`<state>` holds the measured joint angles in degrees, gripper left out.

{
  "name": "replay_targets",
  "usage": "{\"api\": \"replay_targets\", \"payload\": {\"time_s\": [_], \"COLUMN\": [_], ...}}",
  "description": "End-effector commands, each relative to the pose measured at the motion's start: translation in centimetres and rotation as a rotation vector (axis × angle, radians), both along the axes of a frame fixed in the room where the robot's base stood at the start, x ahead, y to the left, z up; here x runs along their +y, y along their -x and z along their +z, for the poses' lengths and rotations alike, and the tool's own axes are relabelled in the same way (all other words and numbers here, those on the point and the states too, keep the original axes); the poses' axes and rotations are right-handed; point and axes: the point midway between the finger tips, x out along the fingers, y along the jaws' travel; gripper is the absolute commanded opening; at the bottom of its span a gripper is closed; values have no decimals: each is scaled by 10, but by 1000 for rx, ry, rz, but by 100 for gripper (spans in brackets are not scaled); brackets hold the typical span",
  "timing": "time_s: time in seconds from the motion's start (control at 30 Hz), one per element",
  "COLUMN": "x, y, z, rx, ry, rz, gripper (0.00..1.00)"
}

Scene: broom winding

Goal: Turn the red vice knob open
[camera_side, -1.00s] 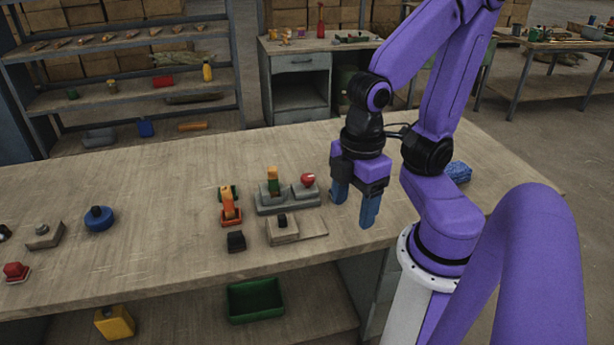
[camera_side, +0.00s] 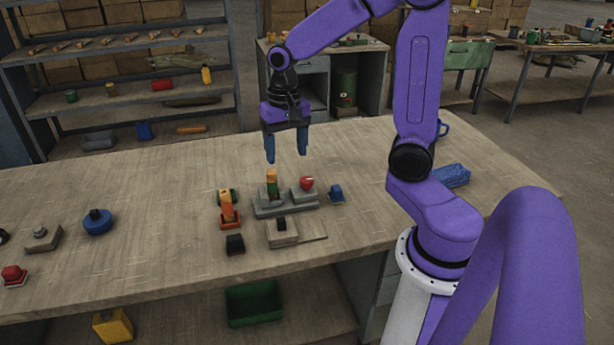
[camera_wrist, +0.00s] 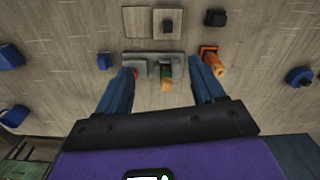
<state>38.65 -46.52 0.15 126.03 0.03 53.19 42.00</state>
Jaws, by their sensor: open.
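The red vice knob (camera_side: 307,183) sits on the right part of a grey vice (camera_side: 270,206) on the workbench. In the wrist view the knob (camera_wrist: 134,72) shows at the left end of the vice, close to the left finger. An orange and green upright piece (camera_side: 272,184) stands on the vice, left of the knob. My gripper (camera_side: 287,160) is open and empty, pointing down above and behind the vice. In the wrist view its fingers (camera_wrist: 158,82) spread to either side of the orange and green piece. It appears to touch nothing.
An orange tool (camera_side: 229,210) stands left of the vice. A black block (camera_side: 235,244), a beige block (camera_side: 284,236) and a small blue block (camera_side: 336,193) lie nearby. A blue sponge-like block (camera_side: 451,175) lies farther right.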

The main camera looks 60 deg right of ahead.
Motion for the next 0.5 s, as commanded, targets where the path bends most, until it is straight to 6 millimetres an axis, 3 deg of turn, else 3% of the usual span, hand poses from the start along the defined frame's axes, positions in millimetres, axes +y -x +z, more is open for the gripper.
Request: {"api": "replay_targets", "payload": {"time_s": [0.2, 0.5], "x": [-60, -133], "y": [-27, -35], "z": [-4, -9], "rx": [6, 10], "ry": [-1, -3], "rz": [-419, -885], "gripper": [68, 68]}}
